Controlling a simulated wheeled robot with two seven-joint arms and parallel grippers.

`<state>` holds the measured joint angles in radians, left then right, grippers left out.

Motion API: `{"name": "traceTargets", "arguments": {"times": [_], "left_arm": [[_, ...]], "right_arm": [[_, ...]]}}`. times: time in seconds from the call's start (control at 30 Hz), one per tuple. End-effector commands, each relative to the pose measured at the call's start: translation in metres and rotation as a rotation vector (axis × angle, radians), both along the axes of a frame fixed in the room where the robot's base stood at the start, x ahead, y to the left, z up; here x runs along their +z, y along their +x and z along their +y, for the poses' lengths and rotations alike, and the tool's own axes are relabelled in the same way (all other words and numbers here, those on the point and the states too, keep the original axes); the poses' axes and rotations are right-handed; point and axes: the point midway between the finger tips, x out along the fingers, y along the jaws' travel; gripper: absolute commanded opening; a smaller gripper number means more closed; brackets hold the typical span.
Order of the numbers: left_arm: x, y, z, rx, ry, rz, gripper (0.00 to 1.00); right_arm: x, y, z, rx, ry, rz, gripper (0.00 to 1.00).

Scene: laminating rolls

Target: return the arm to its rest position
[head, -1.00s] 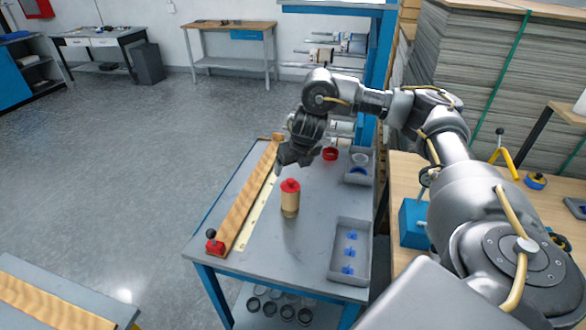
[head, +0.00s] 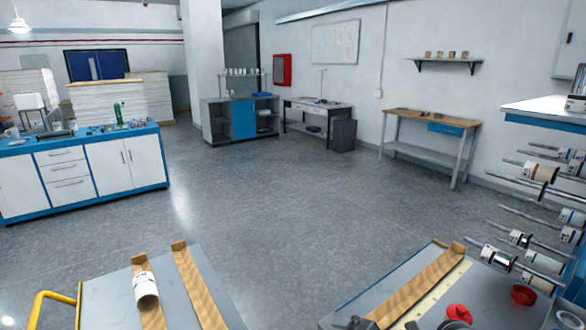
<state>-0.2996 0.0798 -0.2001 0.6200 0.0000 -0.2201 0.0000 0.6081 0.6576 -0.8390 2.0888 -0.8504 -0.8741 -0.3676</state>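A red-topped object (head: 458,313) stands at the bottom edge, mostly cut off by the frame. A red ring-shaped dish (head: 523,295) lies to its right.
A second grey table (head: 100,298) at the lower left holds wooden strips and a white roll (head: 146,291). A rack of rolls (head: 540,172) stands at the right. A workbench (head: 430,121) and a blue-white cabinet (head: 80,172) stand farther back. The grey floor between is open.

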Motion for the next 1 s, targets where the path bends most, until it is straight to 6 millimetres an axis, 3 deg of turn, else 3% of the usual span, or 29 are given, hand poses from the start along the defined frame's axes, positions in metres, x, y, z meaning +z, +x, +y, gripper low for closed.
{"name": "traceTargets", "arguments": {"times": [0.03, 0.1, 0.2, 0.5, 0.93, 1.0], "left_arm": [[0.0, 0.0, 0.0, 0.0, 0.0, 0.0, 0.17], [0.0, 0.0, 0.0, 0.0, 0.0, 0.0, 0.17], [0.0, 0.0, 0.0, 0.0, 0.0, 0.0, 0.17], [0.0, 0.0, 0.0, 0.0, 0.0, 0.0, 0.17], [0.0, 0.0, 0.0, 0.0, 0.0, 0.0, 0.17], [0.0, 0.001, 0.0, 0.0, 0.0, -0.002, 0.17]], "right_arm": [[-0.006, -0.016, 0.016, -0.077, 0.104, 0.038, 0.83], [-0.009, -0.032, 0.027, -0.223, 0.245, 0.09, 0.83], [-0.016, -0.055, 0.026, -0.463, 0.429, 0.19, 0.83], [-0.066, -0.15, -0.04, -1.233, 0.753, 0.516, 0.83], [-0.106, -0.284, -0.106, -1.939, 0.833, 0.746, 0.83], [-0.129, -0.273, -0.105, -1.93, 0.822, 0.747, 0.83]]}}
